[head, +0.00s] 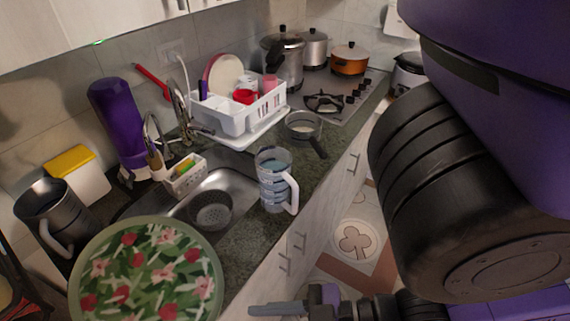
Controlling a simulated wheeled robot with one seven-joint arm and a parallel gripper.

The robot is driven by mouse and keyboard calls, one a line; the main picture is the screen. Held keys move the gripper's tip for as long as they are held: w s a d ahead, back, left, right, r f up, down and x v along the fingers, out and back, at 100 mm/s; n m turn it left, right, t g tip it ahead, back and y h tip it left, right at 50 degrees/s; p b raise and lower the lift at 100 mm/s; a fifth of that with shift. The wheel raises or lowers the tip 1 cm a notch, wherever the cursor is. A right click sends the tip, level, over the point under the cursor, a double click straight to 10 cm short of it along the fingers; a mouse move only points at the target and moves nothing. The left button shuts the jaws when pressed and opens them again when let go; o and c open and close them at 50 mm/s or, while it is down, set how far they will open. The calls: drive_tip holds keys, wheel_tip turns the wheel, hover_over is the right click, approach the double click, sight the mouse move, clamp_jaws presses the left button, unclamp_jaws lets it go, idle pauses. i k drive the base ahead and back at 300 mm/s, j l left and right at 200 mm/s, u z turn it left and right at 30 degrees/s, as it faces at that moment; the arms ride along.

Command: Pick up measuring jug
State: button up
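The measuring jug (272,182) is clear with printed markings and a pale handle on its right side. It stands upright on the dark counter, at the right edge of the sink, near the counter's front edge. My gripper (262,309) is at the bottom of the view, in front of the cabinets and apart from the jug. It is seen from the side and partly cut off by the frame, so whether its fingers are open or shut does not show.
A floral round item (148,275) fills the lower left. The sink (222,183) and a small caddy (184,175) lie left of the jug. A saucepan (303,125) and a white dish rack (236,119) stand behind it.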

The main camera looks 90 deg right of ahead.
sight(273, 163)
drive_tip(key=z, duration=1.95)
drive_tip(key=k+j+u, duration=0.2)
drive_tip(key=j+u, duration=0.2)
drive_tip(key=k+j+z, duration=0.1)
drive_tip(key=k+j, duration=0.2)
drive_tip(key=k, duration=0.1)
